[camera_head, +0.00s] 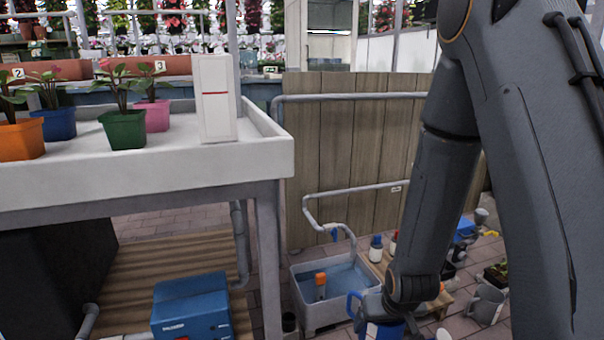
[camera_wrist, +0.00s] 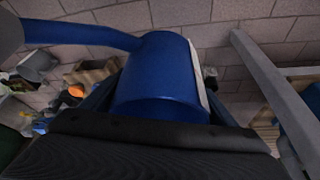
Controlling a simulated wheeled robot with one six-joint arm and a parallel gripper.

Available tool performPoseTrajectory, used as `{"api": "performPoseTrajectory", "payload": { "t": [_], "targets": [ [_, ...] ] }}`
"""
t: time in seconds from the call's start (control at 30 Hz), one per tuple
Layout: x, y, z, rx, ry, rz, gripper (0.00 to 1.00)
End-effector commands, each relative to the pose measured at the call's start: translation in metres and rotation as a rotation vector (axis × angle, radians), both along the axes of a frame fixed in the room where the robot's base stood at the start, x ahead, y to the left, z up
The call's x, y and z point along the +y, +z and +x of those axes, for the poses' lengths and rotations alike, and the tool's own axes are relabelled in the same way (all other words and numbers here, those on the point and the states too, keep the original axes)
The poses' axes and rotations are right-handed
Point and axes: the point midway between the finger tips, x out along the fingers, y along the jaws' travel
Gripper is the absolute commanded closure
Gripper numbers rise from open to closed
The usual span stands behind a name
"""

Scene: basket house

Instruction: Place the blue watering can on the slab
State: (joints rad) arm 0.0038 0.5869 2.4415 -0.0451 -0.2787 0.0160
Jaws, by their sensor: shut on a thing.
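The blue watering can (camera_wrist: 158,75) fills the middle of the wrist view, with a blue arm of it reaching left and a pale strip on its right side. My gripper (camera_wrist: 160,115) is shut on it, with a dark finger on each side. In the head view, part of the blue watering can (camera_head: 388,331) shows at the bottom edge below my wrist, partly hidden by my arm. I cannot make out which surface is the slab.
A grey water tub (camera_head: 312,317) with an orange-topped item stands left of my wrist. A grey watering can (camera_head: 486,304) stands to the right. A white plant table (camera_head: 160,175) and blue box (camera_head: 190,308) are at left; a wooden partition (camera_head: 340,135) stands behind.

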Motion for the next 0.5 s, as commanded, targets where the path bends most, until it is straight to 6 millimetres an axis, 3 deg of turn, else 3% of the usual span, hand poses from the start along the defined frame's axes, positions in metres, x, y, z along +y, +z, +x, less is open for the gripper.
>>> {"api": "performPoseTrajectory", "payload": {
  "t": [0.5],
  "targets": [
    [-0.001,0.059,-0.022,0.000,-0.027,0.000,0.45]
  ]
}}
